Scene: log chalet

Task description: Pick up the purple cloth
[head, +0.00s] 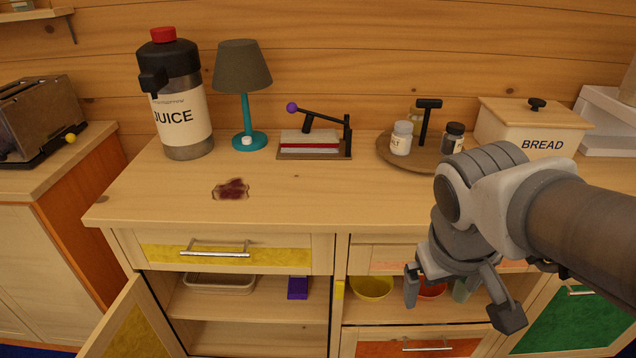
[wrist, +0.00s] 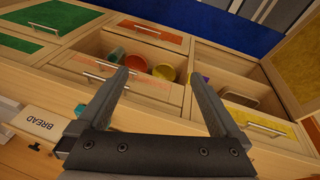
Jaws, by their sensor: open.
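The purple cloth (head: 298,288) looks like a small folded block on the shelf inside the open cabinet, below the yellow-fronted drawer. It lies just left of the middle divider. In the wrist view a small purple patch (wrist: 205,79) shows beside the right finger, mostly hidden by it. My gripper (head: 460,300) is open and empty, in front of the right-hand compartment and well to the right of the cloth. In the wrist view its two fingers (wrist: 160,73) are spread apart, with nothing held between them.
A tray (head: 219,284) sits left of the cloth. A yellow bowl (head: 371,287) and a red bowl (head: 432,290) stand right of the divider. The yellow drawer (head: 215,253) is above; an open door (head: 132,325) stands at left. A dark red stain (head: 232,189) marks the counter.

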